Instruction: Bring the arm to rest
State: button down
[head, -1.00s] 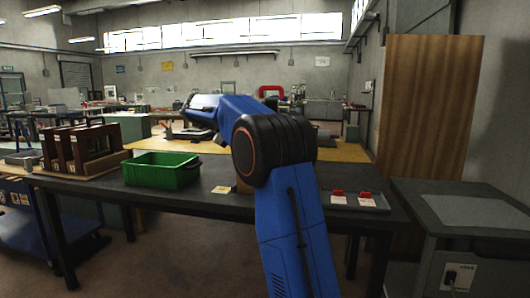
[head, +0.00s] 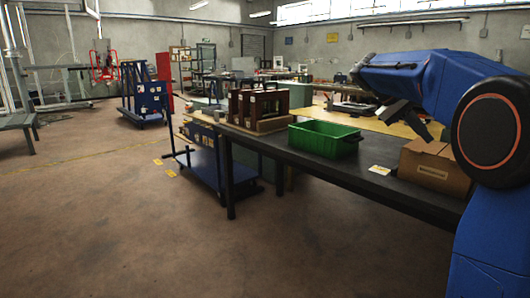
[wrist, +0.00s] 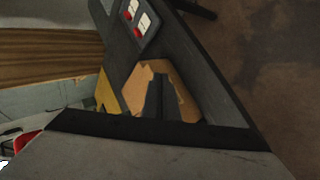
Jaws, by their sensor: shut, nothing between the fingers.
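My gripper (head: 426,136) shows in the head view at the right, at the end of my blue arm, pointing down above the black bench. Its dark fingers also show in the wrist view (wrist: 162,82), close together with nothing between them. A cardboard box (head: 435,165) stands on the bench below and to the right of the gripper in the head view. In the wrist view the box (wrist: 135,88) lies behind the fingers. The gripper looks apart from the box.
A green bin (head: 325,138) and a wooden rack with dark frames (head: 262,104) stand on the bench (head: 330,165). A blue cart (head: 217,158) stands at its left end. Open floor (head: 120,220) fills the left. Red-and-white items (wrist: 132,20) show in the wrist view.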

jog(key=s+a+f+n+t+y, duration=0.1)
jog(key=s+a+f+t+y, duration=0.1)
jog(key=s+a+f, duration=0.4)
jog(key=s+a+f+n+t+y, duration=0.1)
jog(key=s+a+f+t+y, duration=0.1)
jog(key=s+a+f+y, duration=0.2)
jog(key=s+a+f+t+y, duration=0.3)
jog(key=s+a+f, duration=0.7)
jog(key=s+f, duration=0.6)
jog(key=s, duration=0.9)
jog(key=shift+s+a+f+n, duration=0.15)
jog(key=shift+f+n, duration=0.25)
